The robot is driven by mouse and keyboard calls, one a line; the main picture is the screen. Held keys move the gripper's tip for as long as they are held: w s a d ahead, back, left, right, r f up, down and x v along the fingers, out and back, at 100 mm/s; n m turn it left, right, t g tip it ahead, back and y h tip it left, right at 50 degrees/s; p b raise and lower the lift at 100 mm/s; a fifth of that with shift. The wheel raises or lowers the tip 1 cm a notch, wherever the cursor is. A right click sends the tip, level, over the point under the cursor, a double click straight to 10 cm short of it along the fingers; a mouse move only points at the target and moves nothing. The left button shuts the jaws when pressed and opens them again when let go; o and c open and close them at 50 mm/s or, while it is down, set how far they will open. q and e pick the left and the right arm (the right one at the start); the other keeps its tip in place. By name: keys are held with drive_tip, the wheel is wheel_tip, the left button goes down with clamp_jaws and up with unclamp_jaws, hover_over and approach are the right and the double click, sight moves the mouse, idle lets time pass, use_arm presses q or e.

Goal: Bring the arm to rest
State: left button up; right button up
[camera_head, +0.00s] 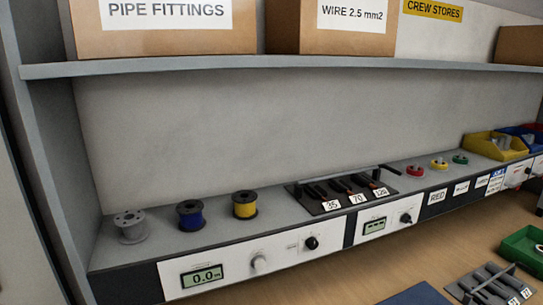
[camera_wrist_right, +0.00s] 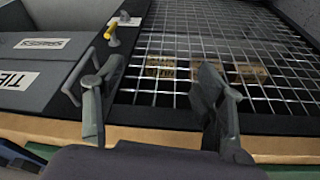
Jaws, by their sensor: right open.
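My right gripper (camera_wrist_right: 160,105) shows in the right wrist view with its two fingers spread apart and nothing between them. It is in front of a wire mesh panel (camera_wrist_right: 190,45) with a dark frame. Neither gripper shows in the head view, so my left gripper is out of sight.
In the wrist view, grey labelled bins (camera_wrist_right: 45,45) stand at left, near a yellow-handled item (camera_wrist_right: 113,38). In the head view, a shelf (camera_head: 290,62) holds boxes above several spools (camera_head: 190,215), a tool rack (camera_head: 345,190) and a green tray (camera_head: 525,250).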

drive_tip(key=s+f+b, duration=0.2)
drive_tip(key=s+f, duration=0.1)
drive_tip(key=f, duration=0.7)
drive_tip(key=s+f+b, duration=0.1)
drive_tip(key=s+f, duration=0.2)
drive_tip(key=f, duration=0.8)
drive_tip(key=s+d+f+g+b, duration=0.1)
drive_tip(key=s+d+f+b, duration=0.2)
drive_tip(key=s+f, duration=1)
drive_tip(key=shift+s+d+f+g, duration=0.15)
drive_tip(key=shift+s+f+g, duration=0.25)
drive_tip(key=shift+s, duration=0.05)
drive_tip(key=shift+n, duration=0.3)
